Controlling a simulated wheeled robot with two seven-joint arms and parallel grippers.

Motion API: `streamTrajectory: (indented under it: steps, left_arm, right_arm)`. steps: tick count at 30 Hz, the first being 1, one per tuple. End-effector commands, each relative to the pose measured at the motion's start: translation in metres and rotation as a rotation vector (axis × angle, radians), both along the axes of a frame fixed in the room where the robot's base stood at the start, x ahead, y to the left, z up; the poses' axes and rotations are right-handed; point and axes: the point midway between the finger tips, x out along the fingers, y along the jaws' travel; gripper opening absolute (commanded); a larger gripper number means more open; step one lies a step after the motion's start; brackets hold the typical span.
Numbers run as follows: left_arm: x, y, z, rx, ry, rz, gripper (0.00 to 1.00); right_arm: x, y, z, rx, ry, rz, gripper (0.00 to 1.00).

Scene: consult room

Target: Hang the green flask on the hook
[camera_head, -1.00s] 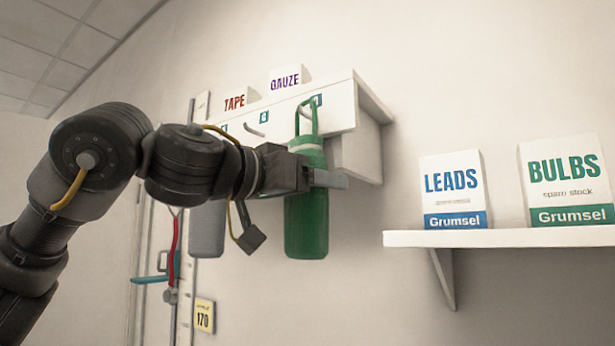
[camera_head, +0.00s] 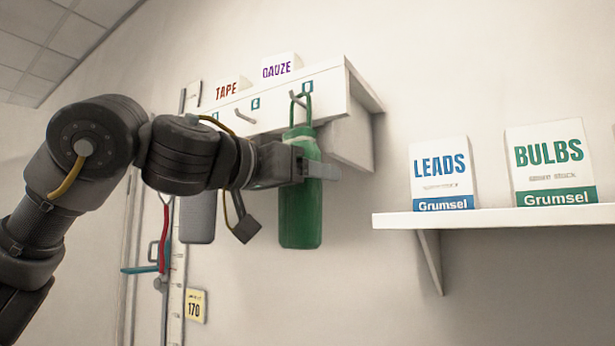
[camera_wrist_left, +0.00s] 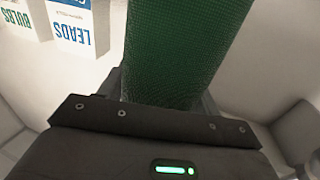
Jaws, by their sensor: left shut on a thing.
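The green flask (camera_head: 301,215) is upright, with a tall loop handle at its top. My left gripper (camera_head: 315,168) is shut on its upper body, below the shoulder. In the left wrist view the flask's green side (camera_wrist_left: 185,45) fills the space between the fingers. The flask's loop is at a hook (camera_head: 298,99) on the white wall rack (camera_head: 335,115), below a small teal label. The hook's tip shows at the loop's upper part; I cannot tell whether the loop bears on it. My right gripper is out of view.
Another hook (camera_head: 245,116) is left of the flask. A grey flask (camera_head: 198,218) hangs behind my arm, near a red and teal item (camera_head: 163,240). TAPE and GAUZE boxes (camera_head: 281,66) top the rack. A shelf (camera_head: 500,217) with LEADS and BULBS boxes juts out at right.

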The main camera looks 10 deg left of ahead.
Motion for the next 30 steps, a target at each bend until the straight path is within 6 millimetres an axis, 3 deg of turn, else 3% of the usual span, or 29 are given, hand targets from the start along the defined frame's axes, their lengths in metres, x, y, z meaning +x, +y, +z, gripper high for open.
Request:
streamTrajectory:
  steps: [1,2,7,19,30]
  left_arm:
    - [0.000,0.000,0.001,-0.001,-0.001,0.000,0.35]
    - [0.000,0.000,0.001,-0.001,-0.001,0.000,0.66]
    - [0.000,0.000,0.000,-0.001,-0.001,0.000,0.88]
    - [-0.008,0.006,-0.002,0.000,-0.002,0.001,0.89]
    - [-0.064,0.048,-0.004,-0.002,-0.004,0.001,0.89]
  right_arm:
    - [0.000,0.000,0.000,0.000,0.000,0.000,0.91]
    - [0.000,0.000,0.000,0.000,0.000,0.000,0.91]
    - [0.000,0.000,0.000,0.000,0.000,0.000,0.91]
    - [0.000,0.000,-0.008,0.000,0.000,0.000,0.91]
    - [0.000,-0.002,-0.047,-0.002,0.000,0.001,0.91]
